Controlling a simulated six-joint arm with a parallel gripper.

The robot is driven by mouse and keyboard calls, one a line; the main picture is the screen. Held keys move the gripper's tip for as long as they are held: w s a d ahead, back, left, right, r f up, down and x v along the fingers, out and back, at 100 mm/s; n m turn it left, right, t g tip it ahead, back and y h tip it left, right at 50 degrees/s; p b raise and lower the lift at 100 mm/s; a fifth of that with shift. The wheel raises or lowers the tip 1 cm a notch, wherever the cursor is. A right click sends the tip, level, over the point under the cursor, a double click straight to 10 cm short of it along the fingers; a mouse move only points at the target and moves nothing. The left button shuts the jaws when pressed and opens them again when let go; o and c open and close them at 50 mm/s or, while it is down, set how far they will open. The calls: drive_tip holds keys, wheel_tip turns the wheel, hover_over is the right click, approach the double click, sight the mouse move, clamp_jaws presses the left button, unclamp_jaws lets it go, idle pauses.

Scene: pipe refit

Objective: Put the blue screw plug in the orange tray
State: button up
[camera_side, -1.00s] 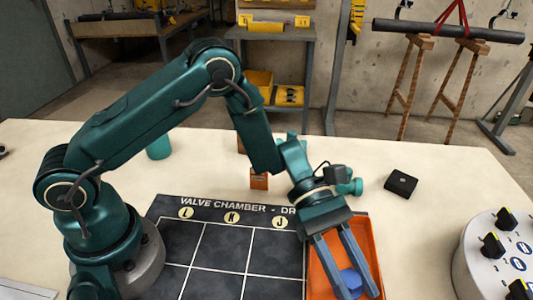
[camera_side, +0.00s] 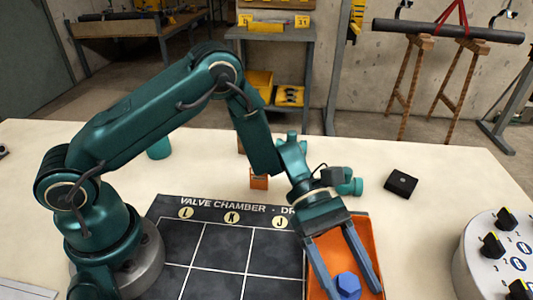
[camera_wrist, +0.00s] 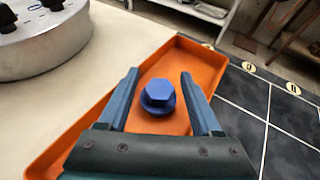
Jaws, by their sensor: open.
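The blue screw plug (camera_side: 348,285) sits inside the orange tray (camera_side: 369,234), with its hexagonal head facing up. In the wrist view the plug (camera_wrist: 158,95) stands on the floor of the tray (camera_wrist: 205,62), between my fingers. My gripper (camera_side: 352,292) is open over the tray, with one finger on each side of the plug. In the wrist view a gap shows between the plug and each finger of my gripper (camera_wrist: 160,78). The near end of the tray is cut off in the side view.
The dark valve chamber mat (camera_side: 235,245) with a white grid lies left of the tray. A round grey control unit with black knobs (camera_side: 497,250) stands to the right. A small black box (camera_side: 400,184) and a small orange block (camera_side: 259,181) lie behind on the pale table.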

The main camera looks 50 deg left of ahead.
drive_tip(key=v, duration=1.1)
drive_tip(key=shift+a, duration=0.1)
drive_tip(key=shift+a+r, duration=0.15)
drive_tip(key=shift+r, duration=0.1)
drive_tip(key=s+a+r+m+t+y, duration=0.8)
drive_tip(key=s+a+m+y, duration=0.4)
drive_tip(key=m, duration=0.3)
drive_tip(key=shift+a+r+t+y, duration=0.15)
drive_tip(key=shift+a+t+y, duration=0.3)
drive_tip(key=shift+t+y, duration=0.05)
